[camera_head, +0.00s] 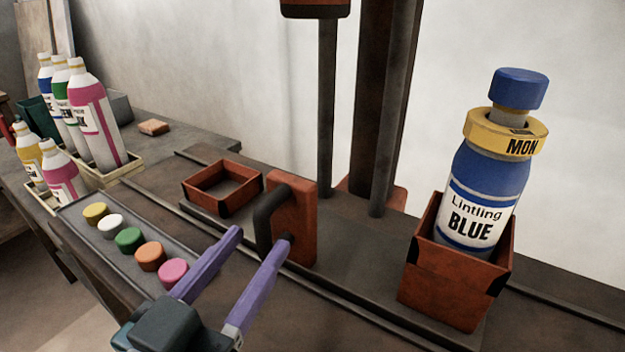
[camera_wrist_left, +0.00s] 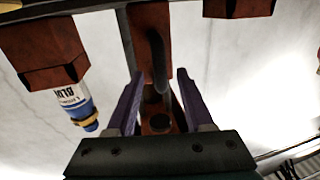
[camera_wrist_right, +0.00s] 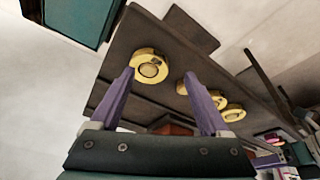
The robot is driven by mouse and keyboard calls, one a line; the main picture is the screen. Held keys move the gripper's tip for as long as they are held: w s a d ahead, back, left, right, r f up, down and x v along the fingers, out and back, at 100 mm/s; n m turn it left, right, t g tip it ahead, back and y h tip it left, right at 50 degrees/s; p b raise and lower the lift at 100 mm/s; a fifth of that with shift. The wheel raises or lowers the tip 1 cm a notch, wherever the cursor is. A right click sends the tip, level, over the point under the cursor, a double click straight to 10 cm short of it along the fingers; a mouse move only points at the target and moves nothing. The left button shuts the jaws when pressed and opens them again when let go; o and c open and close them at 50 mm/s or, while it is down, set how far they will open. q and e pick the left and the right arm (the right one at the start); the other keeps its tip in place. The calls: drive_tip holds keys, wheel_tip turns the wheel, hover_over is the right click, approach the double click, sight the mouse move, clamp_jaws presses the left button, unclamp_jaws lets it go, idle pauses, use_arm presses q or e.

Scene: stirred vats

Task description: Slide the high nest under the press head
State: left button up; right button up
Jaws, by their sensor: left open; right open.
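The high nest (camera_head: 440,290), a tall rust-red box, stands at the right end of the slide and holds a blue Lintling bottle (camera_head: 468,215). The bottle has a yellow collar (camera_head: 480,135) and a blue cap (camera_head: 519,88). The press head (camera_head: 316,10) shows at the top edge, left of this nest. A red block (camera_head: 297,225) with a dark handle (camera_head: 262,212) stands between the two nests. My left gripper (camera_head: 262,238) is open, with its fingers at either side of the handle. My right gripper (camera_wrist_right: 158,73) is open and empty, seen only in its wrist view.
A low red nest (camera_head: 190,200) sits on the slide's left. Several coloured caps (camera_head: 130,239) lie on a grey strip in front. Bottles (camera_head: 95,115) stand in trays at the back left. Yellow rings (camera_wrist_right: 150,67) show in the right wrist view. Press rods (camera_head: 327,110) rise behind the slide.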

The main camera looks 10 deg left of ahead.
sight(260, 239)
use_arm(q)
drive_tip(key=shift+w+d, duration=0.15)
drive_tip(key=shift+w, duration=0.7)
drive_tip(key=shift+w+d, duration=0.1)
drive_tip(key=shift+w, duration=0.75)
drive_tip(key=shift+c, duration=0.3)
clamp_jaws()
